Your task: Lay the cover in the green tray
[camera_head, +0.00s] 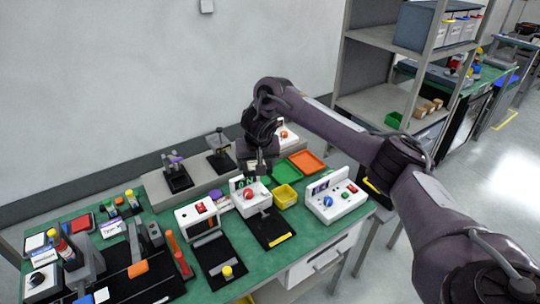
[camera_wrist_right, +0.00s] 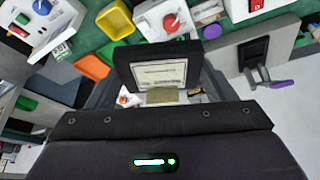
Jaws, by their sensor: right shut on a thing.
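The green tray (camera_head: 284,172) lies flat on the bench in the head view, beside an orange tray, and looks empty. My right gripper (camera_head: 262,167) hangs just left of it, fingers down, above the back of the bench. In the right wrist view a dark square piece with a pale label, seemingly the cover (camera_wrist_right: 160,57), sits between my gripper's grey fingers (camera_wrist_right: 160,88). The gripper is shut on it. In the head view this piece is hard to make out behind the arm. My left gripper is not in view.
The orange tray (camera_head: 308,160) adjoins the green one on the right. A yellow bin (camera_head: 286,196) and white control boxes, one with a red knob (camera_head: 248,194), stand in front. Black clamps (camera_head: 177,178) are on the grey ledge at left. A shelf rack (camera_head: 375,100) stands behind right.

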